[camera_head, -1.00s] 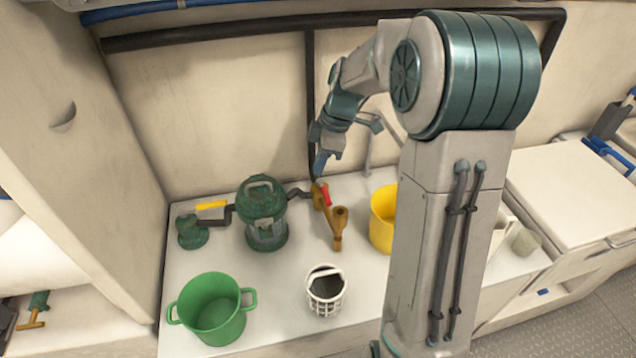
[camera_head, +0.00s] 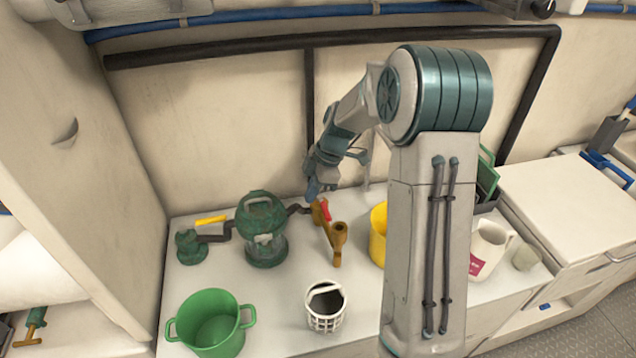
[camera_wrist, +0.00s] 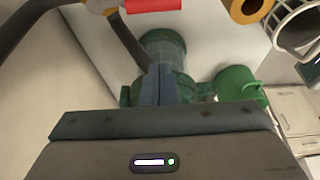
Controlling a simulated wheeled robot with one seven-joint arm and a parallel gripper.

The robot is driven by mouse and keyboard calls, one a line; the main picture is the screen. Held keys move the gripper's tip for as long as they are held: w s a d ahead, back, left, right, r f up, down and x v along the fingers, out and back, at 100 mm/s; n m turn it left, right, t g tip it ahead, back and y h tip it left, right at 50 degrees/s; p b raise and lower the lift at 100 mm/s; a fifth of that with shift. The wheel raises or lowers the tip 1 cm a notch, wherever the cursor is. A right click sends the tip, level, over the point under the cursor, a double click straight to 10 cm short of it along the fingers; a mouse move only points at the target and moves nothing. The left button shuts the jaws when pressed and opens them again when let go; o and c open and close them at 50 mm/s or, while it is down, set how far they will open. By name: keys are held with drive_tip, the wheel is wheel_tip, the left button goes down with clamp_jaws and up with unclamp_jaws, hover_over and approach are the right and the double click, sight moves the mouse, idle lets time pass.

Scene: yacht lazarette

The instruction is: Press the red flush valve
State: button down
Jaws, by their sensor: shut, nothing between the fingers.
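The red flush valve (camera_head: 326,209) is a small red handle on a brass fitting (camera_head: 335,240), which stands on the white counter behind the white basket. In the wrist view the red handle (camera_wrist: 153,5) shows at the top edge, partly cut off. My gripper (camera_head: 311,193) has its blue fingers together with nothing between them. It hangs just left of and above the red handle in the head view; I cannot tell whether it touches the brass fitting. In the wrist view the shut fingers (camera_wrist: 158,85) point toward the green strainer, with the red handle beyond their tips.
A green strainer housing (camera_head: 262,228) with dark pipes and a yellow handle (camera_head: 211,220) stands left. A green pot (camera_head: 212,322), a white basket (camera_head: 325,308) and a yellow container (camera_head: 378,235) stand nearby. The back wall is close behind my gripper.

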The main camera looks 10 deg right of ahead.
sight(324, 209)
drive_tip(key=f, duration=0.1)
drive_tip(key=d+f, duration=0.1)
drive_tip(key=f, duration=0.1)
drive_tip(key=d+f+p, duration=0.1)
drive_tip(key=f, duration=0.1)
drive_tip(key=shift+d+f, duration=0.1)
drive_tip(key=shift+f, duration=0.1)
idle(0.4)
